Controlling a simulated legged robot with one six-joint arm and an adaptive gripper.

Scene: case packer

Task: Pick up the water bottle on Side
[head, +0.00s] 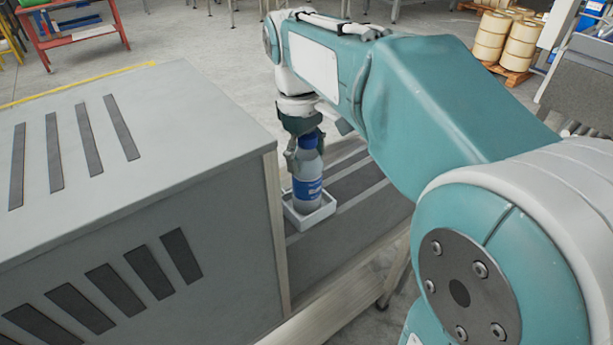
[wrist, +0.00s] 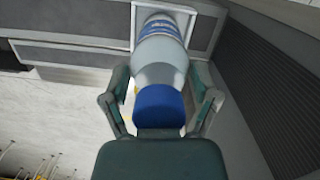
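The water bottle (head: 308,178) is clear with a blue label and a blue cap. It stands upright in a small white tray (head: 325,211) on the conveyor. In the wrist view the bottle (wrist: 160,62) shows its blue cap (wrist: 159,106) towards the camera. My gripper (head: 303,160) is above and around the upper part of the bottle, pointing down. In the wrist view the fingers of my gripper (wrist: 161,102) stand apart on either side of the cap and neck, with small gaps visible beside the cap. Finger contact lower on the bottle cannot be made out.
A large grey slotted housing (head: 130,190) stands left of the bottle, close to my gripper. The dark-striped conveyor (head: 350,185) runs beneath the tray. A red bench (head: 75,40) and cream drums (head: 505,38) on pallets stand far back on open floor.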

